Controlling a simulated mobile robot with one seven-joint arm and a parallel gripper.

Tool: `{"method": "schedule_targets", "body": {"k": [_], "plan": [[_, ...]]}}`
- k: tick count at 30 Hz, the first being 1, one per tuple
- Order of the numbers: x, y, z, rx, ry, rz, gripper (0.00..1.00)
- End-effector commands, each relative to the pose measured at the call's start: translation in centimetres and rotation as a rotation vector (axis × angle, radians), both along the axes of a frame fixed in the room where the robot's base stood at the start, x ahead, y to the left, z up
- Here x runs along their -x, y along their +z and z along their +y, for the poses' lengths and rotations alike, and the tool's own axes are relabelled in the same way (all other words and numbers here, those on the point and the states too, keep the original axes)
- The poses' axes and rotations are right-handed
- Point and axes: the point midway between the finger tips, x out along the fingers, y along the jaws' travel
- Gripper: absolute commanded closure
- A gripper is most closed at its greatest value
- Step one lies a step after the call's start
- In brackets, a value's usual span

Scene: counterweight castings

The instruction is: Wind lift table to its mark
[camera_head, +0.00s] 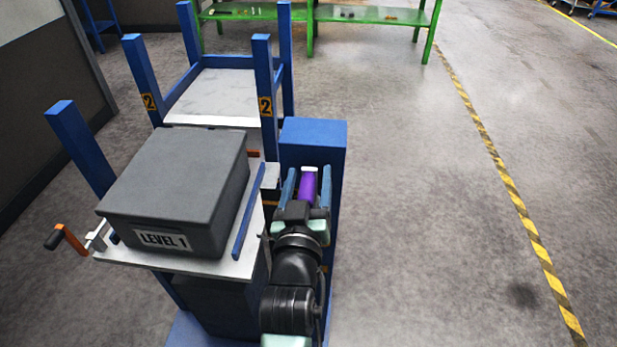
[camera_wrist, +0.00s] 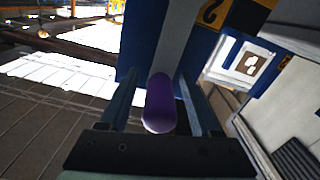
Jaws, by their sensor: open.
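The lift table's pale grey top (camera_head: 190,262) stands left of my arm and carries a dark grey casting block (camera_head: 180,185) labelled "LEVEL 1". A purple rounded grip (camera_head: 307,188) is in front of a blue housing (camera_head: 313,135); it also shows in the wrist view (camera_wrist: 160,104). My gripper (camera_head: 308,174) is open, with one finger on each side of the purple grip. In the wrist view (camera_wrist: 157,88) a gap shows beside each finger. A grey strip (camera_wrist: 177,45) runs up the blue face behind the grip. A height mark cannot be made out clearly.
A blue-posted rack with a white shelf (camera_head: 212,92) and "2" labels stands behind the table. A black-and-orange crank handle (camera_head: 62,240) sticks out at the table's left. A green bench (camera_head: 310,14) is at the back. The floor on the right is clear, with a striped line.

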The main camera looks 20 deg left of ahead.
Motion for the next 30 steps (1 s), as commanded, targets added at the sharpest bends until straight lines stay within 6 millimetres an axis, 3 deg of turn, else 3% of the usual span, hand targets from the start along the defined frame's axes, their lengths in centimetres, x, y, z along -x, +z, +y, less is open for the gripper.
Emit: {"method": "schedule_targets", "body": {"k": [3, 14, 30], "plan": [[0.02, -0.01, -0.01, 0.000, 0.000, 0.000, 0.38], [0.04, -0.01, -0.01, 0.000, 0.000, 0.000, 1.00], [0.04, -0.03, -0.04, 0.002, -0.001, 0.000, 1.00]]}}
